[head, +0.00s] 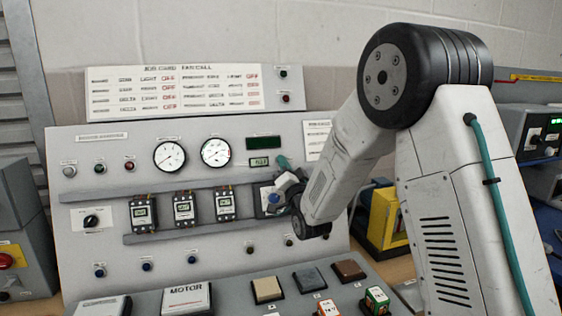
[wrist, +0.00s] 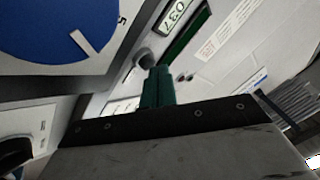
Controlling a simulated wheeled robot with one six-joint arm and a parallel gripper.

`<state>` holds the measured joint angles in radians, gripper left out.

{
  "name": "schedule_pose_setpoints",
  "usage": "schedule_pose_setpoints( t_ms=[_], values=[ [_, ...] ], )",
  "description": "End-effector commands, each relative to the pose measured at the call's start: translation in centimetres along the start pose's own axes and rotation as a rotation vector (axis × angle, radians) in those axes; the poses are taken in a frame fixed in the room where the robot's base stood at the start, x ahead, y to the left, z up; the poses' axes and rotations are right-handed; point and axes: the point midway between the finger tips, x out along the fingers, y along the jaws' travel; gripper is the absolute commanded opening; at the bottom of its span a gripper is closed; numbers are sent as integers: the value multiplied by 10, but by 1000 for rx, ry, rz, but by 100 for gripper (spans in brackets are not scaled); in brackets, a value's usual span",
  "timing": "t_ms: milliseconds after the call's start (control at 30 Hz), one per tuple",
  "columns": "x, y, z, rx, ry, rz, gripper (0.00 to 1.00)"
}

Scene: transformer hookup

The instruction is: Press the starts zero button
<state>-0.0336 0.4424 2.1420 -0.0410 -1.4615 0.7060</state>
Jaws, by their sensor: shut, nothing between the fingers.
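My gripper (head: 283,161) reaches the upper right of the sloped grey panel (head: 100,222) in the head view. Its teal fingers (wrist: 158,87) are shut together and empty in the wrist view. A small grey round button (wrist: 143,57) sits just beyond the fingertips, beside a green-lit counter (wrist: 177,12) with digits that look like 037. I cannot tell whether the fingertips touch the button. The counter (head: 259,162) shows in the head view just left of my gripper. There the button is hidden, and no label naming it is readable.
A blue dial (wrist: 52,30) with a white pointer lies close to my gripper. Two round gauges (head: 215,152) and several small modules (head: 184,209) are on the panel's left. Square push pads (head: 308,279) sit on the front slope. A yellow box (head: 385,215) stands at right.

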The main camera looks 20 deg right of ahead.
Motion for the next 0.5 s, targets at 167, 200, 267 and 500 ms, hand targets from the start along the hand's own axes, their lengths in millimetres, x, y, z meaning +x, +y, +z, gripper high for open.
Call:
schedule_pose_setpoints(
  t_ms=[167,200,267,500],
  values=[
    [2,1,1,0,0,0,0],
    [2,2,1,0,0,0,0],
    [2,2,2,0,0,0,0],
    [4,3,3,0,0,0,0]
  ],
)
